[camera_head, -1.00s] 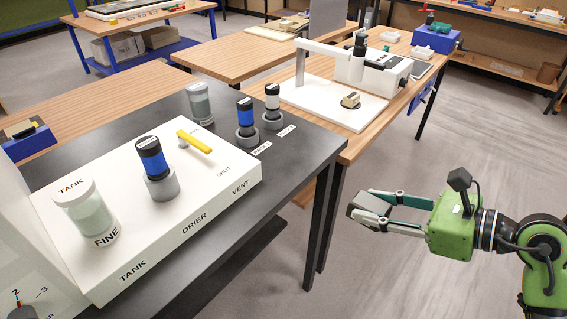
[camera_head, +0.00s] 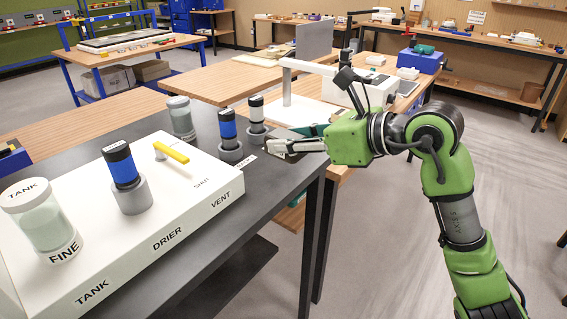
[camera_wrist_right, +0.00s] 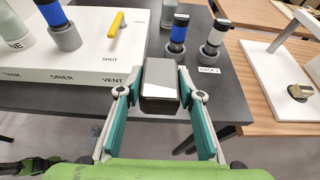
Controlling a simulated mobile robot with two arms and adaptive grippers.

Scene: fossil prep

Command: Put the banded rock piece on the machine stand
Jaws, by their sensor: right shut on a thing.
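My right gripper (camera_head: 276,147) is shut on a grey block (camera_wrist_right: 160,92). The right wrist view shows the block between the fingertips, with a paler upper face and a dark front face; I cannot make out clear bands on it. It is above the dark bench's right end, short of the machine stand. The machine stand (camera_head: 312,111) is a white base with an upright post and arm, partly hidden behind my right gripper. In the right wrist view, a small tan piece (camera_wrist_right: 300,91) sits on the stand's base (camera_wrist_right: 284,76).
The dark bench (camera_head: 200,228) holds the white drier box (camera_head: 130,215) with a yellow lever (camera_head: 172,153) and a FINE tank (camera_head: 40,222). Two blue-and-black and black-topped cylinders, (camera_head: 229,130) and (camera_head: 257,112), stand close to my right gripper.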

